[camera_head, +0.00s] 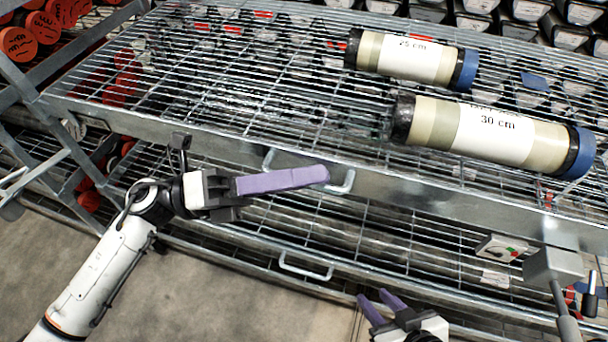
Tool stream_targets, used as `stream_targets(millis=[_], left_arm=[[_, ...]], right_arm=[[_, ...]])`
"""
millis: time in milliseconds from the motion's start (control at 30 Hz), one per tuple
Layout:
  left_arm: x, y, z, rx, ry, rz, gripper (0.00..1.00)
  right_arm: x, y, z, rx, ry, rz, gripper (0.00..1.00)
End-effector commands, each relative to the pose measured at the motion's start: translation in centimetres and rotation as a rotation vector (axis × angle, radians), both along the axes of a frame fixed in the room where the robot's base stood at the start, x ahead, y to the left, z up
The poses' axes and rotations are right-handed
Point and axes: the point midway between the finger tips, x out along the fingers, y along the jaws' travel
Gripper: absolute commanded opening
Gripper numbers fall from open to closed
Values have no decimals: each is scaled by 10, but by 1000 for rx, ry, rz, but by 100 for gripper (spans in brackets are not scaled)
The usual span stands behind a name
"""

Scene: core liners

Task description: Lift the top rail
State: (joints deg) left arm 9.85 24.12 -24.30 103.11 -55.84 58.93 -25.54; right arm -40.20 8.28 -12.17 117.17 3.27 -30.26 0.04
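The top rail (420,193) is the grey metal front edge of the upper wire rack, running across the view. A light bent handle (346,183) is on its front face. My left gripper (322,175) has its purple fingers across this handle and hides its middle. The fingers overlap in this view, so I cannot tell whether they are open or shut, or whether they touch the handle. My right gripper (373,296) is low in the picture, in front of the lower rack, with its two purple fingers apart and nothing seen between them.
Two core liners, labelled 25 cm (440,62) and 30 cm (440,125), lie on the upper rack. A lower rack handle (305,270) is below. A small switch box (502,248) and grey post (552,266) are at right. Floor (230,300) is clear at lower left.

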Motion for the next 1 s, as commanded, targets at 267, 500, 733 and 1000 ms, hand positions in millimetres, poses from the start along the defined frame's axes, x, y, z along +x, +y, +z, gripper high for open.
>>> stream_targets(millis=[267,500,733,1000], left_arm=[[-1,5,-4,3,4,-2,17],[-1,46,-14,5,6,1,17],[-3,86,-21,3,3,0,17],[-3,101,-23,0,2,0,17]], right_arm=[[1,1,1,3,-4,-1,31],[2,1,-3,6,-6,-2,31],[3,2,-5,9,-8,-3,31],[1,2,-7,10,-5,-3,31]])
